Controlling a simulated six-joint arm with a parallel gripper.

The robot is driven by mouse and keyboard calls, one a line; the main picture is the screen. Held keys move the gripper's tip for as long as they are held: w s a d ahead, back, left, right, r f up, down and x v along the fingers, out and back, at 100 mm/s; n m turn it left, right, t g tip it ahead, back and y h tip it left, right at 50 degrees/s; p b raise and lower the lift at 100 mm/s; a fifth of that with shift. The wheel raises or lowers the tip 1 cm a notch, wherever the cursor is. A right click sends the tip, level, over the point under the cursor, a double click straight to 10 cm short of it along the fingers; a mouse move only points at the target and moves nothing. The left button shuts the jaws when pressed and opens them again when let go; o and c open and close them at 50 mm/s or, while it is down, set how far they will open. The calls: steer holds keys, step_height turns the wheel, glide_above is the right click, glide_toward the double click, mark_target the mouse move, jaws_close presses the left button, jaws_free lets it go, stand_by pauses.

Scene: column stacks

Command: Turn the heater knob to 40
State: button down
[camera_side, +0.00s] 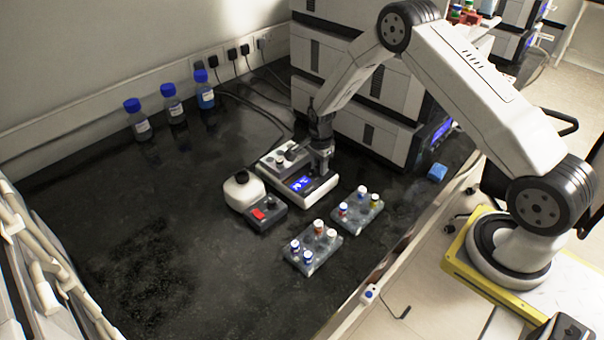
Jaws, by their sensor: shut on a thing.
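The heater (318,188) is a low white and grey box on the dark bench, with a small lit blue display (301,184) on its front. The figures on the display are too small to read. My gripper (321,168) points down at the heater's right side and is shut on the heater knob. The knob itself is hidden by the fingers, so its setting cannot be seen.
A device with a white bottle and red switch (259,213) stands just left of the heater. Two clear vial racks (318,262) (350,222) stand in front. Blue-capped bottles (172,103) line the back wall. Stacked white instruments (375,100) rise behind my gripper. The left bench is clear.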

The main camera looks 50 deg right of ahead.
mark_target(319, 166)
steer(key=shift+m, duration=1.1)
steer(key=shift+c, duration=2)
jaws_free()
steer(key=shift+r, duration=0.1)
steer(key=shift+r, duration=3.85)
